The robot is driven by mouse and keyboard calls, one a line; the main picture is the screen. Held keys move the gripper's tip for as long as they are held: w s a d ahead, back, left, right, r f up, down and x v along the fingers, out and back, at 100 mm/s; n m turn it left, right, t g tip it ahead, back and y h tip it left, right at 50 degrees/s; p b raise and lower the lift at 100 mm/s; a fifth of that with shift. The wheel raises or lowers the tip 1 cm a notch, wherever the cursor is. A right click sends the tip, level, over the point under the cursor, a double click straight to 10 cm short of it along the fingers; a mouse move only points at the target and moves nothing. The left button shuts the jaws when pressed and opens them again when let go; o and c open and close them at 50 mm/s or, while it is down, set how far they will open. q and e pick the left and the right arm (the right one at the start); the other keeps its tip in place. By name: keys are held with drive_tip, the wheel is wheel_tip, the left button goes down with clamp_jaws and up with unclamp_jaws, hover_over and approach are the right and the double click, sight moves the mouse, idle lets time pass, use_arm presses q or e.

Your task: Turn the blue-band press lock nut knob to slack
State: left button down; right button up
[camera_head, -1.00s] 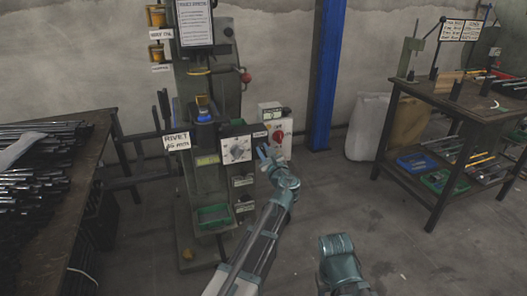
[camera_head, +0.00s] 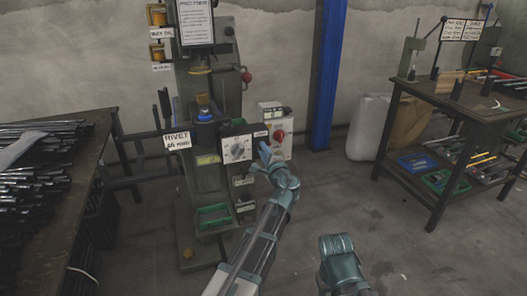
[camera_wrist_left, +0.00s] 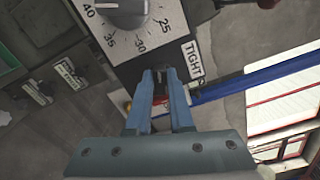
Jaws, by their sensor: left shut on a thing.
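The press (camera_head: 227,100) stands left of centre, with a blue band (camera_head: 205,114) on its column. Its white dial plate (camera_head: 237,149) has a grey knob, also seen large at the top of the left wrist view (camera_wrist_left: 122,12). A TIGHT label (camera_wrist_left: 191,60) sits beside the dial plate. My left gripper (camera_head: 263,148) is at the right edge of the dial box, below that label. In the left wrist view its blue fingers (camera_wrist_left: 160,76) are shut on a small dark part, likely the lock nut knob, mostly hidden between the fingertips.
A white control box with a red knob (camera_head: 279,134) stands just right of my left gripper. A blue post (camera_head: 326,80) rises behind. A bench with dark rods (camera_head: 75,150) is at left, a tool table (camera_head: 475,112) at right. The floor between is clear.

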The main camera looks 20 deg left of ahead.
use_arm(q)
drive_tip(key=shift+n, duration=1)
drive_tip(key=c, duration=0.8)
unclamp_jaws()
drive_tip(key=shift+s, duration=0.15)
drive_tip(key=v, duration=1.3)
drive_tip(key=shift+s+d, duration=0.2)
drive_tip(key=shift+d, duration=0.05)
